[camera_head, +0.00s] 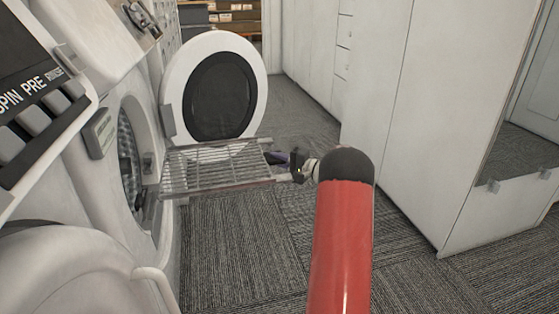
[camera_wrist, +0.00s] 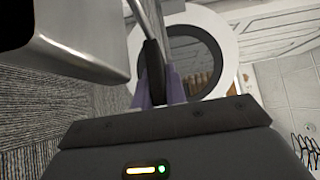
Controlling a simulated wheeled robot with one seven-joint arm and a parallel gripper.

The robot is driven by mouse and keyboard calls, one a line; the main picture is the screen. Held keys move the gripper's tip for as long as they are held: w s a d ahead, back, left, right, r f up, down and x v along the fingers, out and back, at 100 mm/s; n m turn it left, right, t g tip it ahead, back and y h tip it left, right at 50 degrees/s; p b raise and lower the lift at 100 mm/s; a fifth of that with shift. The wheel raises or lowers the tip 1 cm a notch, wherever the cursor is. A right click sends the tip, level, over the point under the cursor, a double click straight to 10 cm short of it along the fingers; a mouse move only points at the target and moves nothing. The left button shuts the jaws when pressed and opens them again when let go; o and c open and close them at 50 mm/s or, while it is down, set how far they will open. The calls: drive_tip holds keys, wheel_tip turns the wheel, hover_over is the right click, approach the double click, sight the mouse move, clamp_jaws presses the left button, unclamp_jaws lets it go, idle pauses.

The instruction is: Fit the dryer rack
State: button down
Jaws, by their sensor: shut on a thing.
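The dryer rack (camera_head: 215,166) is a flat wire rack. It lies roughly level in front of the dryer's round opening (camera_head: 130,160), and its left end is at the opening's edge. I cannot tell whether that end is inside. My gripper (camera_head: 290,166) is shut on the rack's right end. In the wrist view my gripper (camera_wrist: 158,85) has its purple fingers closed around a rack bar (camera_wrist: 145,25). The dryer door (camera_head: 215,88), white with a dark round window, stands wide open behind the rack. It also shows in the wrist view (camera_wrist: 222,45).
A second white machine with a round door (camera_head: 70,265) stands at the front left. White cabinets (camera_head: 420,100) line the right side. Shelves with boxes (camera_head: 225,15) stand at the back. The carpet (camera_head: 235,235) between machines and cabinets is clear.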

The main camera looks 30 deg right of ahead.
sight(174, 172)
drive_tip(key=w+a+p, duration=0.3)
drive_tip(key=a+p, duration=0.1)
drive_tip(key=a, duration=0.5)
drive_tip(key=w+a+p, duration=0.3)
drive_tip(key=a, duration=0.7)
drive_tip(key=w+a+p, duration=0.3)
drive_tip(key=a+p, duration=0.1)
drive_tip(key=a, duration=0.6)
drive_tip(key=shift+w+r+p, duration=0.2)
drive_tip(key=shift+p, duration=0.1)
drive_tip(key=shift+w+a+f, duration=0.1)
drive_tip(key=shift+w+a, duration=0.1)
drive_tip(key=shift+a, duration=0.4)
drive_tip(key=shift+w+a+f, duration=0.1)
drive_tip(key=shift+w+a, duration=0.1)
drive_tip(key=shift+a, duration=0.35)
drive_tip(key=w+a+b, duration=0.3)
drive_tip(key=a+b, duration=0.3)
drive_tip(key=a, duration=0.4)
drive_tip(key=shift+w+a, duration=0.25)
drive_tip(key=shift+a, duration=0.1)
drive_tip(key=shift+f+b, duration=0.15)
drive_tip(key=shift+b, duration=0.5)
drive_tip(key=shift+s+f+b, duration=0.1)
drive_tip(key=shift+f+b, duration=0.05)
drive_tip(key=shift+b, duration=1.8)
